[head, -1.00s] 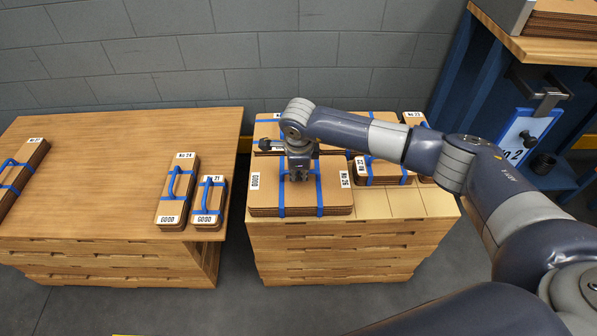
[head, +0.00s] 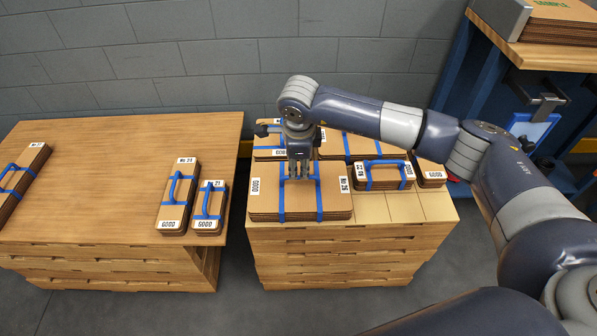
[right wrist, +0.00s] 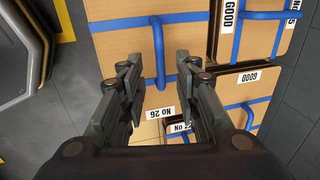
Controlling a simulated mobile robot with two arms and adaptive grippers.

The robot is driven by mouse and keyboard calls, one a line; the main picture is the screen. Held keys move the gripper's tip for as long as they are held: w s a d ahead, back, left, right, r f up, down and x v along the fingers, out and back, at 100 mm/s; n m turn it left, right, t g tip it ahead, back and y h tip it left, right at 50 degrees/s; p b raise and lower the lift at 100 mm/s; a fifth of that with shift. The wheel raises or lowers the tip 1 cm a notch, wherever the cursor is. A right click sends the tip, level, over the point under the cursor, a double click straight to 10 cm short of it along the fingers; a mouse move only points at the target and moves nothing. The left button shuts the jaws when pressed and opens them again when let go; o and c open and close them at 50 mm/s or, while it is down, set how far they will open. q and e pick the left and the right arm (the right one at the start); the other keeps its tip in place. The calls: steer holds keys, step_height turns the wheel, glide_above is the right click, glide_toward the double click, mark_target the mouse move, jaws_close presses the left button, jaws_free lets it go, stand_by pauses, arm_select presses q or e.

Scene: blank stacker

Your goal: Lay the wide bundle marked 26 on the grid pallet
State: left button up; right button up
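The wide bundle marked 26 (head: 335,205) lies flat on the front left of the grid pallet (head: 405,208), a stack of brown cardboard with blue straps, a blue handle and labels at both ends. It also shows in the right wrist view (right wrist: 115,55). My right gripper (head: 299,174) is just above it, pointing down over the handle. In the right wrist view, the fingers of this gripper (right wrist: 160,92) stand apart, with the blue handle (right wrist: 158,55) beyond the gap and nothing held. My left gripper is not in view.
Other strapped bundles lie behind on the pallet, including a small bundle (head: 384,176) beside bundle 26. Bare pallet cells are at front right. The left table (head: 100,185) bears several narrow bundles. A blue rack (head: 485,90) stands at right.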

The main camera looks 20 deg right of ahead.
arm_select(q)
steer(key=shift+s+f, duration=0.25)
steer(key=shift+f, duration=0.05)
arm_select(e)
steer(key=v, duration=0.4)
steer(key=shift+r, duration=0.1)
